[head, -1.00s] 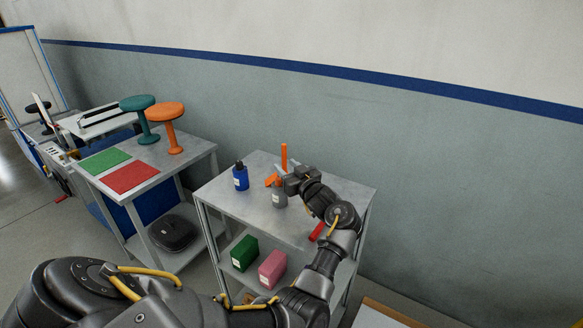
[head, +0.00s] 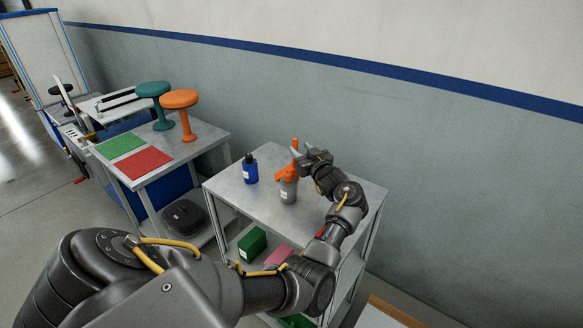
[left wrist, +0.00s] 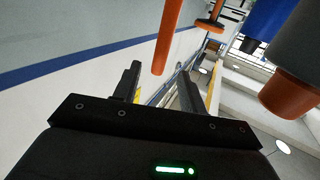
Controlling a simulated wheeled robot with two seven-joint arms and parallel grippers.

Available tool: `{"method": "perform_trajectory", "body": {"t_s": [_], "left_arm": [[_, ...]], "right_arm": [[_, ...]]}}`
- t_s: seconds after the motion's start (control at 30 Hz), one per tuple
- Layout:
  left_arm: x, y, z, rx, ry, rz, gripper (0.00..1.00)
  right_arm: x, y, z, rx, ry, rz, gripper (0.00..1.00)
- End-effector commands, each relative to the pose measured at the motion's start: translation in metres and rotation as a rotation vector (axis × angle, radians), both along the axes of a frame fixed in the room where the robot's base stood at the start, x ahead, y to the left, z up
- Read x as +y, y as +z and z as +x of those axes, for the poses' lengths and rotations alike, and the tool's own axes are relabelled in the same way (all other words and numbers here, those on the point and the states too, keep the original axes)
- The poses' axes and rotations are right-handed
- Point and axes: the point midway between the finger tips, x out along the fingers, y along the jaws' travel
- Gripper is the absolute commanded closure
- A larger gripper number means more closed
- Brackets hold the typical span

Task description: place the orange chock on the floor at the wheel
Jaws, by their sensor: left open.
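I cannot make out a clear chock or wheel in either view. A slim orange upright piece (head: 295,145) shows at my left gripper (head: 299,155), above the grey shelf's top; I cannot tell whether it belongs to the chock. In the left wrist view an orange rod (left wrist: 168,35) reaches down ahead of the gap between the open fingers (left wrist: 160,85). I see no grip on it. A grey bottle with an orange head (head: 288,190) stands just below my left gripper. My right gripper is out of view.
A blue bottle (head: 250,170) stands on the shelf unit's grey top (head: 235,193). Green (head: 252,244) and pink (head: 279,257) boxes sit on a lower shelf. Floor (head: 45,225) shows at left.

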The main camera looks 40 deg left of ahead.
Motion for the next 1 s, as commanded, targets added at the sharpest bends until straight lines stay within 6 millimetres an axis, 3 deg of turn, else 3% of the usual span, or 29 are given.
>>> {"method": "perform_trajectory", "body": {"t_s": [0.4,0.7,1.0], "left_arm": [[0.043,0.006,0.019,0.001,0.002,0.000,0.58],[0.048,0.005,0.021,-0.001,0.000,0.000,0.58],[0.048,0.005,0.021,-0.001,0.001,0.000,0.96]], "right_arm": [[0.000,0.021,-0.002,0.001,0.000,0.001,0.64],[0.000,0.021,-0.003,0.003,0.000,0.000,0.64],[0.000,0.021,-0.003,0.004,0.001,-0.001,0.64]]}}
